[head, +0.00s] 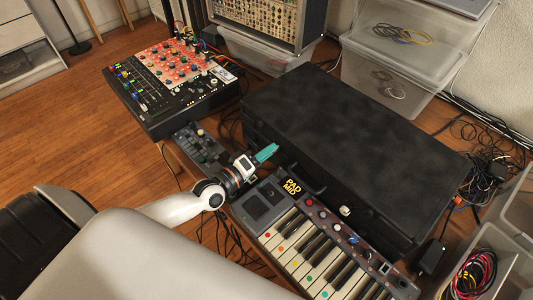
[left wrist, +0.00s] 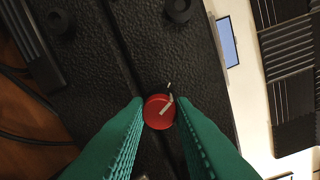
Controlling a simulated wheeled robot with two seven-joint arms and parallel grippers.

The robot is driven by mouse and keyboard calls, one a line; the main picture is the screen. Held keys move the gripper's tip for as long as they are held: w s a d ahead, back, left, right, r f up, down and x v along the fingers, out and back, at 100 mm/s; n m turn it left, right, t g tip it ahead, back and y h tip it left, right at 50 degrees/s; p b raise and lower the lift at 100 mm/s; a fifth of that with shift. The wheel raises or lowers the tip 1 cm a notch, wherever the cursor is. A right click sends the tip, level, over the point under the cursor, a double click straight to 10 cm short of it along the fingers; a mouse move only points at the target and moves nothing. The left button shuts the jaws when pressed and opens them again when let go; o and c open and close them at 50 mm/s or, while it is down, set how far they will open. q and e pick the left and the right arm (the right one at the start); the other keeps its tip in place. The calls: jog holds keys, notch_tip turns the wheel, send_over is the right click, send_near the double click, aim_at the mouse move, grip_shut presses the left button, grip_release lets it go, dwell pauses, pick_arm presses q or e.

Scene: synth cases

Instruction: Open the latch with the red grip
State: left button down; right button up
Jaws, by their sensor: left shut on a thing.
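The black case (head: 345,135) lies closed on the table in the head view. Its textured black side (left wrist: 190,60) fills the middle of the left wrist view, with a dark seam running down it. The latch's round red grip (left wrist: 155,115) sits by this seam and carries a pale mark. My left gripper (head: 267,152) is at the near left part of the case's front side. Its teal fingers (left wrist: 159,108) are shut on the red grip, one on each side. In the head view the grip is hidden. My right gripper is not in view.
A keyboard (head: 310,245) stands close along the case's front. A small dark device (head: 200,145) and a mixer with red panels (head: 170,80) are to the left. Clear bins (head: 400,60) stand behind. Cables lie at the right.

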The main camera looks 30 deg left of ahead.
pick_arm(q)
jog(key=shift+n+b, duration=0.35)
jog(key=shift+n, duration=0.95)
jog(key=c, duration=1.2)
grip_release()
jog(key=shift+c, duration=0.2)
